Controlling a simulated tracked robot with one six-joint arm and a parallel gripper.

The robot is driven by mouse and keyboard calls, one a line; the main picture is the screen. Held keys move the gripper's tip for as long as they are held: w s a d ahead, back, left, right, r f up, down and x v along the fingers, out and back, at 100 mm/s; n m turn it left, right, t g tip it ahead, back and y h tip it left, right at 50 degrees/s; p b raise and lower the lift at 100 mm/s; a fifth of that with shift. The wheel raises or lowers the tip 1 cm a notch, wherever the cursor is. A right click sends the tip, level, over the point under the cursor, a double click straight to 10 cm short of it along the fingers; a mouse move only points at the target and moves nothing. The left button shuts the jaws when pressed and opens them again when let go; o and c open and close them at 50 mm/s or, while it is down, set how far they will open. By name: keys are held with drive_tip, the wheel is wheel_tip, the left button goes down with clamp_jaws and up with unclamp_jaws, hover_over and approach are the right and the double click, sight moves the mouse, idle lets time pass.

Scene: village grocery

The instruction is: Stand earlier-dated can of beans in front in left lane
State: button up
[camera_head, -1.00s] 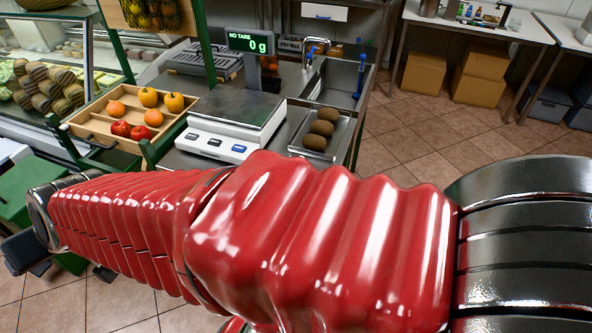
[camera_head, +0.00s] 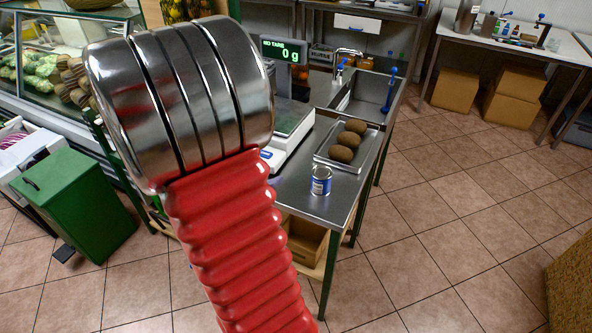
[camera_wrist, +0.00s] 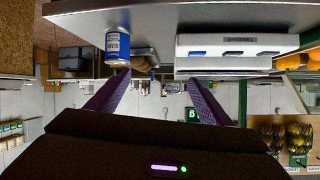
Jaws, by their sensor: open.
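A can with a blue and white label (camera_head: 321,180) stands upright on the steel counter (camera_head: 312,205), near its front corner. In the wrist view, which is upside down, the can (camera_wrist: 117,47) shows at upper left beside the line of one finger. No date can be read, and I cannot tell whether this is the earlier-dated can. My gripper (camera_wrist: 155,92) is open, with nothing between its two purple fingers. No second can and no marked lane can be made out.
A tray with several kiwis (camera_head: 318,156) lies behind the can. The scale (camera_head: 285,140) stands to its left, partly behind my arm. A green bin (camera_head: 75,205) is on the floor at left.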

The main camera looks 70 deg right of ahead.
sight(316, 175)
drive_tip(key=s+f+m+g, duration=0.1)
drive_tip(key=s+g, duration=0.3)
drive_tip(key=s, duration=0.3)
drive_tip(key=shift+s+d+f+m+y, duration=0.15)
drive_tip(key=shift+s+m+y, duration=0.15)
drive_tip(key=shift+m, duration=0.1)
drive_tip(key=shift+d, duration=0.1)
drive_tip(key=shift+x, duration=4.15)
drive_tip(key=shift+f, duration=0.1)
drive_tip(key=shift+x, duration=2.6)
drive_tip(key=shift+w+f, duration=0.1)
drive_tip(key=shift+w, duration=0.05)
drive_tip(key=c, duration=1.4)
